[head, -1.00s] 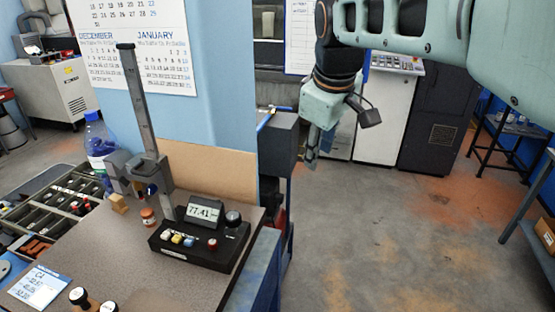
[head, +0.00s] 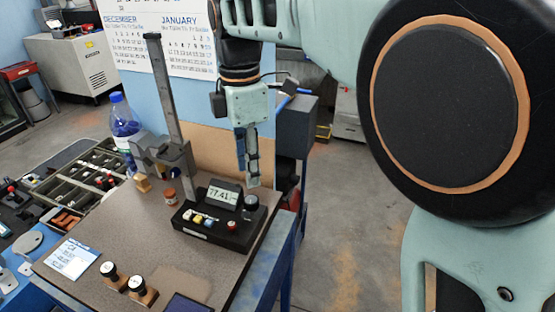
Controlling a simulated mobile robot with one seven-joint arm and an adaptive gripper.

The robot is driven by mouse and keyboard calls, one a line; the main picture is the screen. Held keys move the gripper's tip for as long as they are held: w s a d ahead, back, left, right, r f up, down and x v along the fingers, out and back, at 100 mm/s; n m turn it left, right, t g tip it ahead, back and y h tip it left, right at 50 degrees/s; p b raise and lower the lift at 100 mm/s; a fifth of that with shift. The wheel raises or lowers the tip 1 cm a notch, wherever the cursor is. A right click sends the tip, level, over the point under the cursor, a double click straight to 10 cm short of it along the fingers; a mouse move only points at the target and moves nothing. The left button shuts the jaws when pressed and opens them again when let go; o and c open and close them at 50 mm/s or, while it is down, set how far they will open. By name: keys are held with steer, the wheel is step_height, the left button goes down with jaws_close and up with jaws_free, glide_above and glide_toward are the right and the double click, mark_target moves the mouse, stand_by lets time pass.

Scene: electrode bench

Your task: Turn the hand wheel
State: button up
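A height gauge stands on the bench, with a tall grey column (head: 168,90) and a grey carriage (head: 158,152) low on it. I cannot clearly make out a hand wheel; a small dark bluish round part (head: 175,172) shows beside the carriage. A black control box (head: 215,222) in front has a display (head: 222,195) reading about 77.41, coloured buttons and a black knob (head: 251,202). My gripper (head: 253,180) points down just behind and above this knob, right of the column. Its fingers show nearly side-on, so their opening is unclear. Nothing is visible in it.
A blue-capped bottle (head: 124,125) and a compartment tray (head: 75,185) are at the left. Small jars and wooden blocks stand near the gauge. A calendar panel rises behind. The brown bench top's middle is clear.

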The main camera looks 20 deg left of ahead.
mark_target(251, 199)
step_height(251, 199, down, 8)
steer(key=shift+f, duration=0.1)
stand_by(0.4)
steer(key=c, duration=0.9)
steer(key=shift+d, duration=0.1)
jaws_close()
